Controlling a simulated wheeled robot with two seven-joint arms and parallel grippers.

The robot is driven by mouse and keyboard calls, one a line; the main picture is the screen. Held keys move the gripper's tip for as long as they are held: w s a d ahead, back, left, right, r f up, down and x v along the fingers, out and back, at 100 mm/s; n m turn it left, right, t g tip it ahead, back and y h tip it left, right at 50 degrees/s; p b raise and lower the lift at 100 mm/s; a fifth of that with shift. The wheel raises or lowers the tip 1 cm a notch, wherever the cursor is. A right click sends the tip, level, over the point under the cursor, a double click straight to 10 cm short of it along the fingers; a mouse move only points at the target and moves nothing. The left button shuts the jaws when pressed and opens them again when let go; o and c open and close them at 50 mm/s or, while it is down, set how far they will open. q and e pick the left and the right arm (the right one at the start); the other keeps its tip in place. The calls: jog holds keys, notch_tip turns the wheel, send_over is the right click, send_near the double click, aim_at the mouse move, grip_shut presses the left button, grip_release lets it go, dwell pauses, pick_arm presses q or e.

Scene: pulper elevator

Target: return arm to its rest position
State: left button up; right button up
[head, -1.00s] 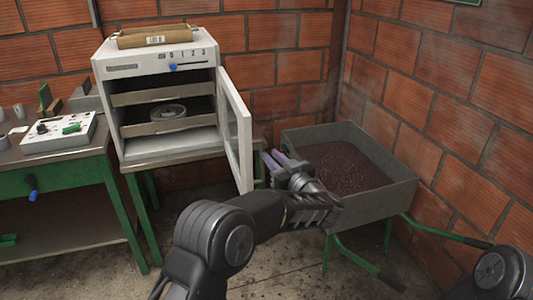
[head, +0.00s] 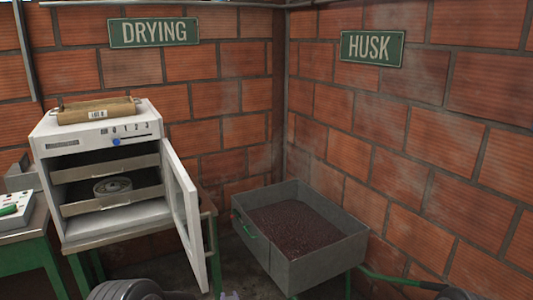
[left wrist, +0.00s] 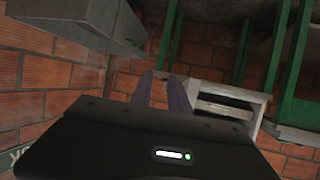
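My left gripper (head: 230,296) barely shows at the bottom edge of the head view, as pale lilac fingertips. Part of my dark left arm (head: 125,290) shows to its left. In the left wrist view, the two greyish-purple fingers of the left gripper (left wrist: 161,92) stand apart with a gap between them. Nothing shows between them. Only a dark piece of my right arm (head: 455,293) shows at the lower right of the head view; its gripper is out of view.
A white drying cabinet (head: 110,137) stands left, its glazed door (head: 181,205) swung open toward me. A grey cart (head: 320,262) holding dark husk stands right of the door. Brick walls close the corner.

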pick_arm(q)
jog(key=s+f+g+h, duration=0.3)
jog(key=s+f+g, duration=0.1)
jog(key=s+f, duration=0.65)
jog(key=s+d+f+g+h, duration=0.1)
jog(key=s+g, duration=0.1)
jog(key=s, duration=0.8)
jog(key=s+d+f+g+h+p, duration=0.1)
jog(key=s+d+f+g, duration=0.1)
jog(key=s, duration=0.8)
jog(key=s+d+f+g+h+p, duration=0.1)
jog(key=s+g, duration=0.3)
jog(key=s, duration=0.7)
jog(key=shift+d+f+m+h, duration=0.3)
jog(key=shift+f+m+h, duration=0.1)
jog(key=shift+f+h, duration=0.25)
